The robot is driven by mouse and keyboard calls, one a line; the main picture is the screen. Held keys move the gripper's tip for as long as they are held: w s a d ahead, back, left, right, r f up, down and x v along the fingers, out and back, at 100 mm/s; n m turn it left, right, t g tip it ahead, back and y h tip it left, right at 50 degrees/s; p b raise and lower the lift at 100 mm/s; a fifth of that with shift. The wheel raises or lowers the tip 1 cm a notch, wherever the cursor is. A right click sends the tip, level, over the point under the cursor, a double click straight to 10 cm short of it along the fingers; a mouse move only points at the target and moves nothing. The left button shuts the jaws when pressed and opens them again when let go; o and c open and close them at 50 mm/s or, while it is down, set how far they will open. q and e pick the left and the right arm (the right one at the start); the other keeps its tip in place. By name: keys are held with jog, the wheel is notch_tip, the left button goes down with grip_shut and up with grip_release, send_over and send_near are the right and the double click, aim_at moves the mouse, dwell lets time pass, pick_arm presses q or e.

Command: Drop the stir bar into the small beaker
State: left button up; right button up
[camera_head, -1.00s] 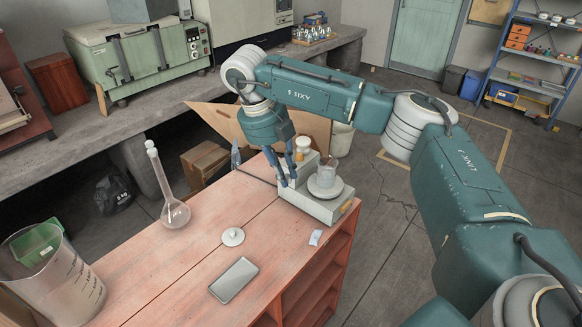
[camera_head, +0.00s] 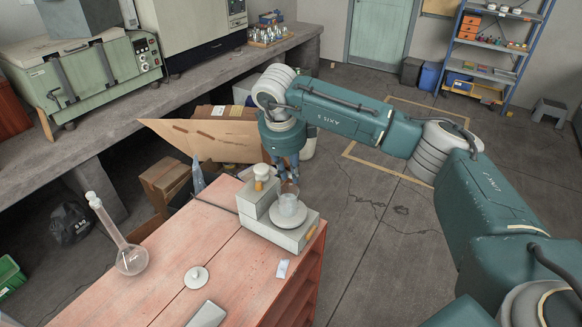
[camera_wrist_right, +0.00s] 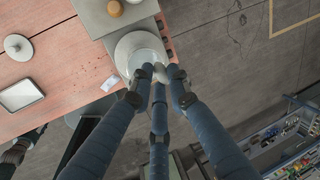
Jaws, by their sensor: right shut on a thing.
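The small beaker (camera_head: 289,206) is clear glass and stands on the round white plate (camera_head: 278,222) of a grey stirrer (camera_head: 287,238) on the red bench's far right corner. My right gripper (camera_head: 288,181) points down just above the beaker. In the right wrist view its fingers (camera_wrist_right: 160,76) come together over the beaker's edge, shut on a small pale thing (camera_wrist_right: 160,68), which looks like the stir bar. The fingertips hide most of it, and in the head view I cannot make it out. The left gripper does not show in the head view.
A long-necked flask (camera_head: 130,259), a white lid (camera_head: 196,277) and a flat tray (camera_head: 207,315) are on the bench. An open cardboard box (camera_head: 215,140) is behind. Open floor lies right.

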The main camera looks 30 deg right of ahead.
aim_at(290, 177)
jog(key=x, duration=0.2)
jog(key=shift+f+b, duration=0.4)
jog(key=shift+f, duration=0.45)
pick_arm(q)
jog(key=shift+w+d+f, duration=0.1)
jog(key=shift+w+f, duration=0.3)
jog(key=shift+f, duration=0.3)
pick_arm(e)
jog(key=shift+a, duration=0.1)
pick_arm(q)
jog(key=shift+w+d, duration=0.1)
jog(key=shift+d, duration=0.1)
pick_arm(e)
jog(key=o, duration=0.8)
jog(key=shift+r, duration=0.3)
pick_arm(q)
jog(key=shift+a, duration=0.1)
pick_arm(e)
jog(key=v, duration=1.1)
jog(key=shift+s+r, duration=0.15)
jog(key=shift+r, duration=0.1)
